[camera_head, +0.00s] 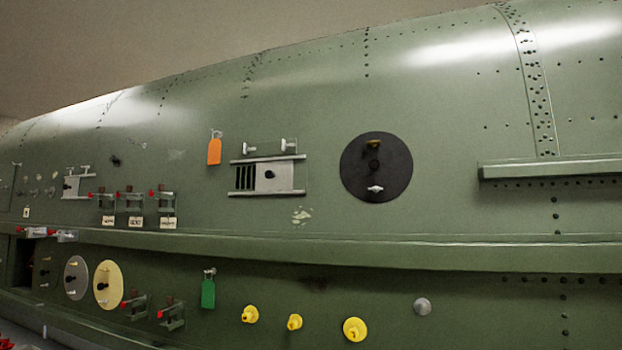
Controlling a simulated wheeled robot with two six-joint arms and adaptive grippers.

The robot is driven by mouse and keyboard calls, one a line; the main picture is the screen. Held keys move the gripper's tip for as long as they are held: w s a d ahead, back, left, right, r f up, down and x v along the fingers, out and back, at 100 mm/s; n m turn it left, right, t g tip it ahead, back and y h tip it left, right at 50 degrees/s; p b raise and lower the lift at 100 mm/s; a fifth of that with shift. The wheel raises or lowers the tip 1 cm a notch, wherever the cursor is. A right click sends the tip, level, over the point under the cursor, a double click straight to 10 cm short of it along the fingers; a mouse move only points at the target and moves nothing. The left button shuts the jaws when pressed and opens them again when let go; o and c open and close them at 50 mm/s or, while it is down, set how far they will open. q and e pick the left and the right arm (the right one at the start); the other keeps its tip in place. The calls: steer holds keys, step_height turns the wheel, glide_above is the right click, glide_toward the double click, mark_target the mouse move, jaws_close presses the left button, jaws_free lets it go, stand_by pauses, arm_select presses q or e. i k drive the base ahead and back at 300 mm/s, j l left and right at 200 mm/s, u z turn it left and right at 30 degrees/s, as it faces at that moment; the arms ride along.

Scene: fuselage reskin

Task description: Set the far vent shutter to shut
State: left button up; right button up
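Two vent shutters sit on the green fuselage skin. The one farther along to the left (72,187) is small in view; its light plate has a dark knob and sits at the left part of its rails, and its slots are too small to make out. The closer vent shutter (278,176) has a pale sliding plate with a black knob between two rails. Dark slots show uncovered at its left end, and two light latches stand above its top rail. Neither of my grippers is in view.
An orange tag (214,151) hangs left of the closer shutter, and a black disc (376,167) is to its right. Several red-marked latches (131,202) lie between the shutters. A long ledge (350,250) runs below, with a green tag (208,293) and yellow knobs (355,329) under it.

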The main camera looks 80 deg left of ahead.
mark_target(278, 175)
steer(key=u, duration=2.95)
